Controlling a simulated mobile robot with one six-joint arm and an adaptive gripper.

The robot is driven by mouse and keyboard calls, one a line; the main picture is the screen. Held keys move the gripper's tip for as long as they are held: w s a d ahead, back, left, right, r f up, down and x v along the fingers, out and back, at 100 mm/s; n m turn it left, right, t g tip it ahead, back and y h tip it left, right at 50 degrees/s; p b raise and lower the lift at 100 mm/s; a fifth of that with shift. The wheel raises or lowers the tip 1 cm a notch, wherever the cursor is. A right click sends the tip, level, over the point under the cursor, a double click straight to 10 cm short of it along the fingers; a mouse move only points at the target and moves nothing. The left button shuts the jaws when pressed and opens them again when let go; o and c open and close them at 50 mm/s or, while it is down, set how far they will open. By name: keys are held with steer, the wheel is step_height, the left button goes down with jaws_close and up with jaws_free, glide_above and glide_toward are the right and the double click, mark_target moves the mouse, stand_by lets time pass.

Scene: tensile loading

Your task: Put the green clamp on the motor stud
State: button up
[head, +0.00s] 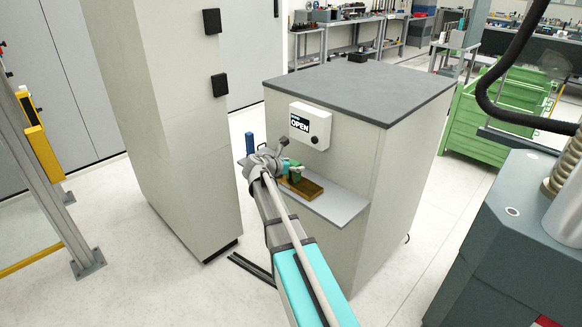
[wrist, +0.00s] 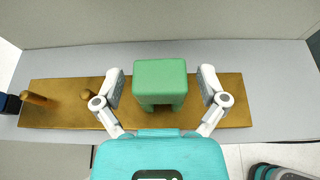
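The green clamp (wrist: 160,80) is a block with a notch in its near side. It sits at the brown board (wrist: 60,112) on the grey shelf, and it also shows small in the head view (head: 297,173), partly behind my gripper. My gripper (wrist: 162,87) is open, with one finger on each side of the clamp and a visible gap on both sides. In the head view my gripper (head: 284,164) is over the board. Two bare pegs (wrist: 34,98) stand on the board left of the clamp. I cannot identify the motor stud in either view.
The grey shelf (head: 340,206) juts from a cabinet (head: 360,92) bearing an "OPEN" box (head: 310,125). A blue object (wrist: 10,103) is at the board's left end. A tall cabinet (head: 165,100) stands left; a large grey machine (head: 505,240) stands right.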

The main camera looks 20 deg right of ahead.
steer(key=shift+r, duration=0.15)
stand_by(0.3)
steer(key=shift+a+r+p, duration=0.15)
steer(key=shift+a+p, duration=0.05)
steer(key=shift+p, duration=0.1)
steer(key=p+v, duration=0.4)
steer(key=v, duration=0.7)
steer(key=shift+a, duration=0.25)
steer(key=shift+s, duration=0.15)
steer(key=s+a+f+m+g+y, duration=0.1)
steer(key=s+a+f+m+y, duration=0.2)
steer(key=s+m, duration=0.4)
steer(key=s+a+f+m+g+y, duration=0.2)
steer(key=s+a+f+m+y, duration=0.2)
steer(key=s+a+m+y, duration=0.1)
steer(key=s+a+f+m+g+y, duration=0.1)
steer(key=s+a+f+m+y, duration=0.3)
steer(key=s+m, duration=0.5)
steer(key=shift+s+a+f+m+g+y, duration=0.35)
steer(key=shift+a+m, duration=0.25)
steer(key=shift+a, duration=0.2)
